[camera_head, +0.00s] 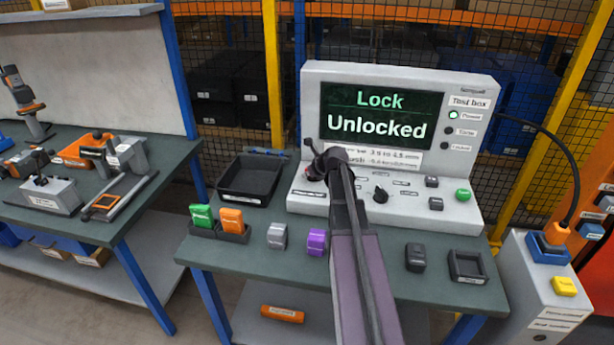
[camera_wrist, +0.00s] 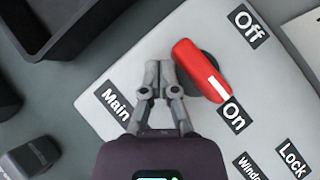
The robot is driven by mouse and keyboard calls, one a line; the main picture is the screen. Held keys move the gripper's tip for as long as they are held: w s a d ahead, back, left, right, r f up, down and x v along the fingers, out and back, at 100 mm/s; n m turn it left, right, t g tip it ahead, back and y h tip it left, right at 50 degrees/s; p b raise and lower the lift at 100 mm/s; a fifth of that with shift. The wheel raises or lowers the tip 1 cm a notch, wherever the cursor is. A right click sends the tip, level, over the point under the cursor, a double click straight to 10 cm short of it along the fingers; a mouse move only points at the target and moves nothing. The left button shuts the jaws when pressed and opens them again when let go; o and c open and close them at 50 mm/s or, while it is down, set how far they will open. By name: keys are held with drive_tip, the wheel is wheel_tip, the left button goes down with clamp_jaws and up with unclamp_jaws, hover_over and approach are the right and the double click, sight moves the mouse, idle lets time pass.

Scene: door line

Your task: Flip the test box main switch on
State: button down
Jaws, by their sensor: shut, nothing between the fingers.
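The test box (camera_head: 470,100) stands on the green-topped table; its screen (camera_head: 380,112) reads "Lock Unlocked" and the Power lamp (camera_head: 454,115) is lit green. The main switch (camera_wrist: 196,66) is a red rotary handle on a dark round base, labelled Main. Its white-striped end points towards the On label (camera_wrist: 235,111), away from the Off label (camera_wrist: 247,25). My gripper (camera_wrist: 160,68) is shut and empty, its tips close beside the handle's left side; I cannot tell whether they touch.
On the panel are a black knob (camera_head: 380,194) and a green button (camera_head: 462,195). A black tray (camera_head: 249,180) stands left of the box. Green, orange, grey and purple blocks line the table's front. A grey pedestal (camera_head: 545,290) with a cable stands at right.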

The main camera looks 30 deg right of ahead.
sight(304, 193)
drive_tip(key=shift+w, duration=0.1)
idle(0.6)
drive_tip(key=shift+s+a, duration=1.25)
drive_tip(key=shift+s, duration=0.15)
drive_tip(key=shift+s+a+r+p, duration=0.5)
drive_tip(key=shift+s+r+p, duration=0.15)
drive_tip(key=shift+r+p, duration=0.2)
drive_tip(key=s+a+r+p, duration=0.3)
drive_tip(key=s+r+p, duration=0.1)
drive_tip(key=r+p, duration=0.1)
drive_tip(key=shift+s+a+r, duration=0.15)
drive_tip(key=shift+a+r, duration=0.05)
drive_tip(key=shift+a, duration=0.2)
drive_tip(key=shift+a, duration=0.1)
